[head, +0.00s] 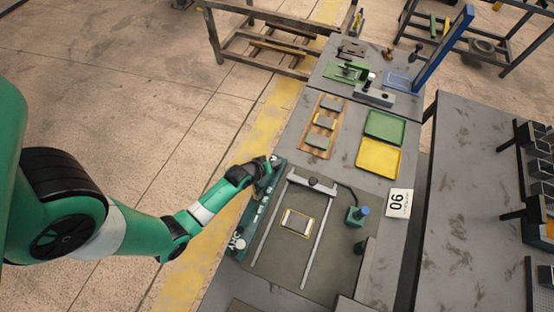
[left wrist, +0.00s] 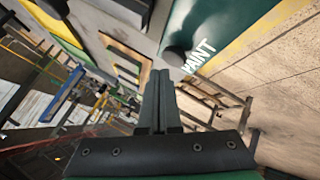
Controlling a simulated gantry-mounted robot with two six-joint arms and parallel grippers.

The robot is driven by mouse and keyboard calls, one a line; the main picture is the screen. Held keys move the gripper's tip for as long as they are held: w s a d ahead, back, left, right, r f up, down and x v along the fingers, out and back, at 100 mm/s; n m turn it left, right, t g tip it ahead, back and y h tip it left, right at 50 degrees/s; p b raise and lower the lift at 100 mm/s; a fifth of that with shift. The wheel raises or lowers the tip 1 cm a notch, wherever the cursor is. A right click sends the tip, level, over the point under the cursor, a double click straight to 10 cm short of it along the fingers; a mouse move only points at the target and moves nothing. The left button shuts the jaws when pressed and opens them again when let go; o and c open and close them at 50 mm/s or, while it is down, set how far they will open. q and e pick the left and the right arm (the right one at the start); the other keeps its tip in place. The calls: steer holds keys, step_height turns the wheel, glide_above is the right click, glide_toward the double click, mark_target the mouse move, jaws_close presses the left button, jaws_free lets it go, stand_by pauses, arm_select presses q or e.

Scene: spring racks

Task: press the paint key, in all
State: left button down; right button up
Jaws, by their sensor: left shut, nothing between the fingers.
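The green key panel (head: 262,212) runs along the left edge of the grey bench, with several keys and white lettering; the near end reads "DRY". My left gripper (head: 275,160) is over the panel's far end and hides part of it. In the left wrist view the word PAINT shows on the green panel (left wrist: 225,22), with the dark round paint key (left wrist: 174,55) beside it. My left fingers (left wrist: 160,73) are shut and empty, their tips close to that key; I cannot tell if they touch it. My right gripper is not in view.
A framed plate (head: 297,221) lies between two rails right of the panel. Beyond are a wooden tray (head: 333,104) with grey blocks, a green tray (head: 384,127) and a yellow tray (head: 379,158). Floor left of the bench is clear.

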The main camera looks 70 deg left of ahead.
arm_select(q)
steer(key=shift+f, duration=0.1)
steer(key=shift+f+b, duration=0.3)
steer(key=shift+f, duration=0.05)
steer(key=shift+f+b, duration=0.55)
steer(key=shift+f, duration=0.1)
stand_by(0.7)
steer(key=shift+r, duration=0.15)
steer(key=shift+r+p, duration=0.9)
steer(key=shift+p, duration=0.2)
step_height(320, 180, up, 5)
steer(key=p, duration=0.5)
steer(key=shift+r, duration=0.1)
